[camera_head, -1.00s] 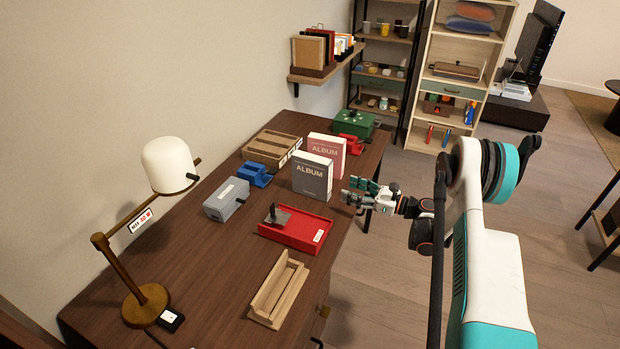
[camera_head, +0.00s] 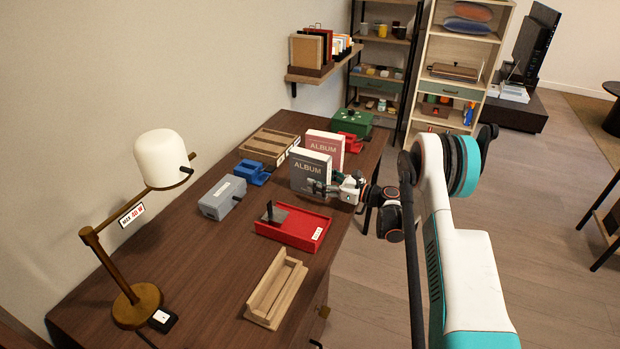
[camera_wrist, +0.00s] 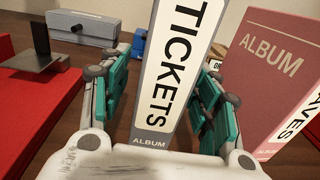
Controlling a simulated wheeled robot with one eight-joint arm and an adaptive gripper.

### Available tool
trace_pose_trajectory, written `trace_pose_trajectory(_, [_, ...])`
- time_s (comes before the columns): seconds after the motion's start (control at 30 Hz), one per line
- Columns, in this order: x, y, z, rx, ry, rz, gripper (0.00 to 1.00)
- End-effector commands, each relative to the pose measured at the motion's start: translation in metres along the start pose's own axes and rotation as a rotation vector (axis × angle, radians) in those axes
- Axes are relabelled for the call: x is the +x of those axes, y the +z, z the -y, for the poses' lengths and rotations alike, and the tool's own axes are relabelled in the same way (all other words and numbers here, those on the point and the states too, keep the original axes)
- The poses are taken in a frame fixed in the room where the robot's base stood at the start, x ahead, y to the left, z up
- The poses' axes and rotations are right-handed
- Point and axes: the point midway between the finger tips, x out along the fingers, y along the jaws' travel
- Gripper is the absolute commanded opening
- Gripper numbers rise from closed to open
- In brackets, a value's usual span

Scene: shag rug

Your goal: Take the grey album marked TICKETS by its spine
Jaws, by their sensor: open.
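The grey album (camera_head: 309,170) stands upright on the desk in the head view, its ALBUM cover facing the camera. In the wrist view its white spine label reading TICKETS (camera_wrist: 174,62) stands between my two teal finger pads. My gripper (camera_head: 330,187) is open, with one finger on each side of the spine; it also fills the lower wrist view (camera_wrist: 160,100). I cannot tell whether either pad touches the album. In the head view the gripper hides the lower right part of the album.
A red album (camera_head: 327,147) stands just behind, close to the right finger in the wrist view (camera_wrist: 272,70). A red tray (camera_head: 292,228) lies in front. A grey box (camera_head: 222,198), a blue object (camera_head: 253,172) and a wooden holder (camera_head: 276,290) are also on the desk.

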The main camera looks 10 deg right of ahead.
Motion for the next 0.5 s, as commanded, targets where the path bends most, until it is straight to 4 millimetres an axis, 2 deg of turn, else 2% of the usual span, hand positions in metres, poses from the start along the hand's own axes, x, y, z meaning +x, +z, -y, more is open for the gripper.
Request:
trace_pose_trajectory(0.03, [0.009, -0.003, -0.001, 0.0, 0.003, 0.0, 0.57])
trace_pose_trajectory(0.13, [0.019, -0.002, 0.0, 0.0, 0.001, 0.0, 0.57])
trace_pose_trajectory(0.37, [0.021, 0.0, 0.0, 0.0, 0.0, 0.0, 0.57])
trace_pose_trajectory(0.5, [0.021, 0.0, 0.0, 0.0, 0.0, 0.0, 0.27])
